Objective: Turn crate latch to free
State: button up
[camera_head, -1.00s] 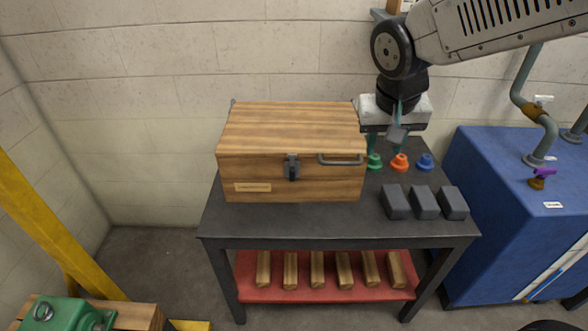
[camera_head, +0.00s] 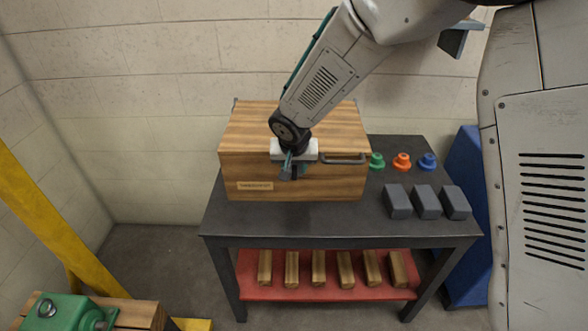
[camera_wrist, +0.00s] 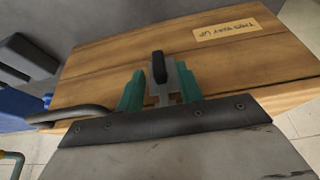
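The wooden crate (camera_head: 345,185) stands shut on the dark table (camera_head: 260,220). Its latch, a grey plate with a dark lever (camera_wrist: 159,66), is on the front face. In the wrist view the lever points toward the top of the picture, away from the lid. My gripper (camera_head: 294,172) is at the crate's front, over the latch, and hides most of it in the head view. In the wrist view the teal fingers of my gripper (camera_wrist: 159,76) stand apart, one on each side of the latch. A gap shows on the left; whether the right finger touches is unclear.
A grey bar handle (camera_head: 343,160) sits beside the latch on the crate front. Green, orange (camera_head: 401,161) and blue knobs and grey blocks (camera_head: 426,201) stand on the table's right. A red shelf (camera_head: 330,291) below holds several wooden blocks.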

jog(key=shift+x, duration=0.85)
grip_shut()
jog(key=shift+h, duration=0.3)
jog(key=shift+a+f+n+t+h, duration=0.35)
jog(key=shift+n+h, duration=0.4)
jog(key=shift+h, duration=1.9)
jog(key=shift+a+f+n+t+h, duration=0.3)
jog(key=shift+n+h, duration=0.4)
jog(key=shift+h, duration=1.9)
jog(key=shift+a+f+n+t+h, duration=0.35)
jog(key=shift+n+h, duration=0.4)
jog(key=shift+h, duration=2.2)
